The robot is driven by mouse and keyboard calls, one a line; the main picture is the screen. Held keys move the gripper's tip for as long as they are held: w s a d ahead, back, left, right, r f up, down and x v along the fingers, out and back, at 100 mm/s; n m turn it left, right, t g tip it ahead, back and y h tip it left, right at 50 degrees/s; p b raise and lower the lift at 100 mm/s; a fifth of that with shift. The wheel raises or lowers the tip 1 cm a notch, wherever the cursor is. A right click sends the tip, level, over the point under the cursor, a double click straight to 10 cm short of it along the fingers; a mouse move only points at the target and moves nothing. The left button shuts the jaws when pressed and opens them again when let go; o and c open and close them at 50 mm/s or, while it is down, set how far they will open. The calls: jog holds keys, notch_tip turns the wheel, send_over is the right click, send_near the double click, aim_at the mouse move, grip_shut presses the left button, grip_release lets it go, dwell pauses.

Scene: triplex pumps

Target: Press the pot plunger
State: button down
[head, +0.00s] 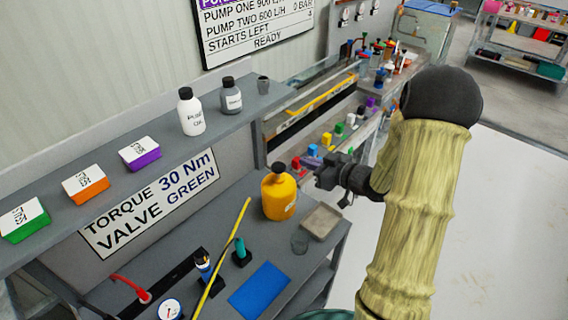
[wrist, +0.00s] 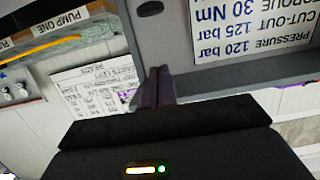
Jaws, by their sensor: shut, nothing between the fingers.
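A yellow pot (head: 279,198) with a dark knob (head: 278,168) on top stands on the grey bench. The knob looks like the plunger, but I cannot see its height clearly. My gripper (head: 320,178) is in the head view just right of the pot's upper part. It appears apart from the pot, though depth is hard to judge. In the wrist view my gripper's fingers (wrist: 158,86) are together with nothing between them. The pot does not show in the wrist view.
A grey tray (head: 321,221) and a small clear cup (head: 299,241) stand near the pot. A yellow rod (head: 225,258) and a blue mat (head: 259,289) lie to the left. The shelf (head: 100,205) above holds bottles and coloured boxes. Open floor (head: 505,220) is at right.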

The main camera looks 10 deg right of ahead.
jog(key=shift+s+r, duration=0.1)
jog(key=p, duration=0.3)
send_over(283, 169)
notch_tip(283, 169, down, 2)
jog(key=shift+d+f, duration=0.1)
jog(key=shift+f, duration=0.05)
notch_tip(283, 169, down, 3)
jog(key=shift+f+p, duration=0.1)
jog(key=shift+p, duration=0.25)
jog(key=shift+f, duration=0.55)
notch_tip(283, 169, down, 4)
jog(key=b, duration=0.3)
jog(key=shift+r, duration=0.25)
